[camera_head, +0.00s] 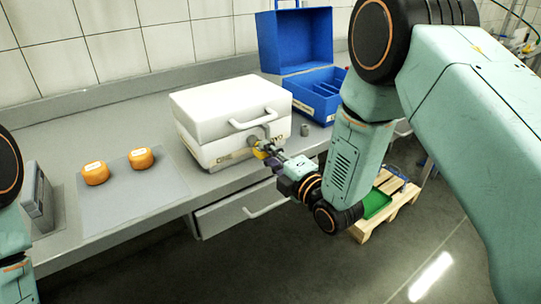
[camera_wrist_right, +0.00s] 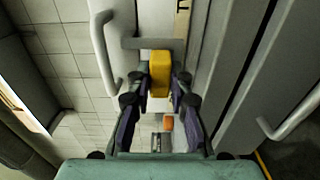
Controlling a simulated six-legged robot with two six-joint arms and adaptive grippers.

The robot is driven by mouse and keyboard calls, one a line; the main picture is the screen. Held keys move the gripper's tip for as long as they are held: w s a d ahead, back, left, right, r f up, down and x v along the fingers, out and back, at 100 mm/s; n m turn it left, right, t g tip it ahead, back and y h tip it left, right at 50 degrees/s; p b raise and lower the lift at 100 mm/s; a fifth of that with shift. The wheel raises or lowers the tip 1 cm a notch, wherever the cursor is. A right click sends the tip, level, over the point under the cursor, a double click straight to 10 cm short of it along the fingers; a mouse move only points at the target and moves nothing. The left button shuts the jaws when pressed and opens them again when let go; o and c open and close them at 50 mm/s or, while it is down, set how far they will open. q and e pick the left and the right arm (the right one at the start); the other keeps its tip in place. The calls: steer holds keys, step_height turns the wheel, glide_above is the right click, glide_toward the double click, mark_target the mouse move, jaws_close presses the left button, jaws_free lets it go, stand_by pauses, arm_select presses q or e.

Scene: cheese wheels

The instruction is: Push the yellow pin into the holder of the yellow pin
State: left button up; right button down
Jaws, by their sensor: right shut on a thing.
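My right gripper (camera_head: 263,153) is at the front face of the white box, shut on the yellow pin (camera_head: 258,154). In the right wrist view the yellow pin (camera_wrist_right: 159,75) is a yellow block between the two fingertips (camera_wrist_right: 159,84). Its far end meets or lies very near a grey bar (camera_wrist_right: 140,43) on the box front; I cannot tell whether they touch. The pin's holder cannot be made out clearly behind the pin and fingers. My left gripper is not in view; only part of my left arm shows at the left edge.
The white box (camera_head: 225,105) with a front handle stands on the grey bench. Two orange cheese wheels (camera_head: 95,173) lie on a pale mat (camera_head: 130,205) to its left. An open blue case (camera_head: 315,105) and a small grey cylinder (camera_head: 305,129) are to its right. A drawer (camera_head: 235,215) is below.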

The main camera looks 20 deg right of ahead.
steer(key=shift+w, duration=0.1)
steer(key=c, duration=1.1)
jaws_free()
steer(key=shift+c, duration=0.2)
steer(key=v, duration=1.2)
